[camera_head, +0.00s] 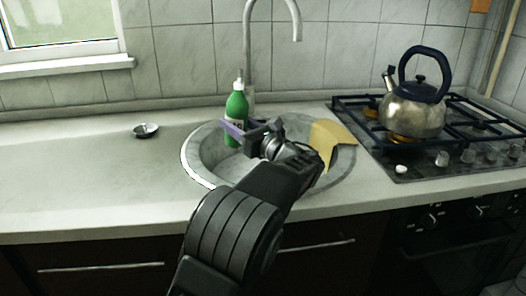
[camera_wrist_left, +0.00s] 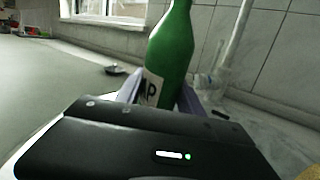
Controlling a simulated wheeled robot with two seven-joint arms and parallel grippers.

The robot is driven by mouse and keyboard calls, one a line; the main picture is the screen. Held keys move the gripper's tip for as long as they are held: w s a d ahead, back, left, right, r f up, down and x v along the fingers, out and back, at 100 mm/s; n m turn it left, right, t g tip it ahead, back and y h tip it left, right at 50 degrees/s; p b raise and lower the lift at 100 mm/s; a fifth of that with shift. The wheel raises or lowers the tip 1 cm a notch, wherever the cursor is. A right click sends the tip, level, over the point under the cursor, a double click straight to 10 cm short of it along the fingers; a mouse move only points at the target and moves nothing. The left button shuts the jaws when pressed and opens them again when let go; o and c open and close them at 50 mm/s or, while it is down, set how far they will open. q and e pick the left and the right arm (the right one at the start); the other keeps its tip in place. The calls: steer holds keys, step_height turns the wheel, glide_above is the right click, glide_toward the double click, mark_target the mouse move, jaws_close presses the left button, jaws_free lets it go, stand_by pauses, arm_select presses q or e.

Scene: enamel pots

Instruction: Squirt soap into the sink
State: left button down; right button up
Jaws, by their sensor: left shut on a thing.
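A green soap bottle (camera_head: 236,112) with a white pump top stands upright over the left part of the round sink (camera_head: 193,164). My left gripper (camera_head: 236,129) has its pale purple fingers around the bottle's lower half and is shut on it. In the left wrist view the green bottle (camera_wrist_left: 172,50) rises between the fingers (camera_wrist_left: 168,95), with part of its white label showing. Its top is cut off there. I cannot tell whether its base touches the sink. My arm hides part of the basin. My right gripper is not in view.
A yellow cloth or sponge (camera_head: 333,140) lies at the sink's right side. The curved faucet (camera_head: 247,50) rises behind the sink. A kettle (camera_head: 413,110) stands on the gas stove (camera_head: 470,135) at right. A small metal dish (camera_head: 145,130) sits on the left counter (camera_head: 80,180), which is otherwise clear.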

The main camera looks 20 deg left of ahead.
arm_select(q)
steer(key=shift+d+f+n+g+h, duration=0.1)
steer(key=shift+f+n+g+h, duration=0.3)
steer(key=shift+f, duration=1.2)
steer(key=shift+d+r+t+p, duration=0.1)
steer(key=shift+t+p, duration=0.2)
